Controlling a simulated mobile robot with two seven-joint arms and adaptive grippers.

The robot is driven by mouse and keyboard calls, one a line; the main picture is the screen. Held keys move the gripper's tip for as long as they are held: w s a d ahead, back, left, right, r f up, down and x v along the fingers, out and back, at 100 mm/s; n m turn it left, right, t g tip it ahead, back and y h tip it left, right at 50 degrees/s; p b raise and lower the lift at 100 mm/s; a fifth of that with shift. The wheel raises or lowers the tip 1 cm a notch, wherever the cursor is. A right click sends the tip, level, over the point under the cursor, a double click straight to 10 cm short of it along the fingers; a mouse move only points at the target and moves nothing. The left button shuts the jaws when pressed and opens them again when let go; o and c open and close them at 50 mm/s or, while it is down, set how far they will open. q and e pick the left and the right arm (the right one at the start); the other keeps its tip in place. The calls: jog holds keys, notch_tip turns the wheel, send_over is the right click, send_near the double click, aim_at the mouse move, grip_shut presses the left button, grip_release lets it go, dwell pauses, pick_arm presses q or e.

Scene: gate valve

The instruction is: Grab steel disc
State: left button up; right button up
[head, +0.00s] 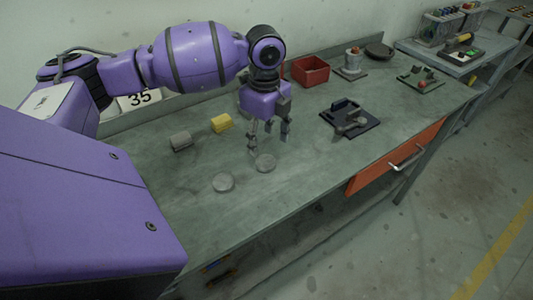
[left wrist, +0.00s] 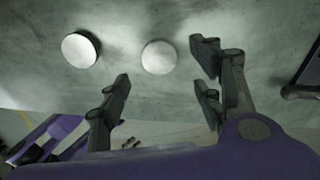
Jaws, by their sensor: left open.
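Two flat, round, pale grey discs lie on the workbench in the head view: one disc (head: 265,163) just in front of my left gripper, the other disc (head: 223,182) further left and nearer the front edge. I cannot tell which metal each is. My left gripper (head: 268,143) points down over the bench, fingers spread and empty, above and just behind the nearer disc. In the left wrist view, one disc (left wrist: 159,57) shows beyond the gap between the open fingers (left wrist: 162,82), and the other disc (left wrist: 80,50) is further left. My right gripper is not in view.
On the workbench (head: 205,225) are a grey cylinder (head: 181,141), a yellow block-like part (head: 221,123), a red bin (head: 310,71) and a dark fixture (head: 350,118). An orange drawer front (head: 395,157) is below the edge. The bench's front left is clear.

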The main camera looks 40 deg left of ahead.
aim_at(265, 162)
pick_arm(q)
jog(key=shift+s+d+f, duration=0.1)
jog(key=shift+s+f, duration=0.1)
jog(key=shift+f, duration=0.3)
jog(key=shift+s+d+f, duration=0.15)
jog(key=shift+s+f, duration=0.15)
jog(key=shift+f, duration=0.7)
notch_tip(265, 162, down, 4)
jog(key=shift+w+f, duration=0.1)
jog(key=shift+w, duration=0.05)
jog(key=shift+c, duration=1.4)
jog(key=c, duration=1.2)
jog(key=shift+c, duration=0.2)
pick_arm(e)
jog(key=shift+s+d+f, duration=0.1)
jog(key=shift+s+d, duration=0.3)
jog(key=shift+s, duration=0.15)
pick_arm(q)
jog(key=shift+r, duration=0.2)
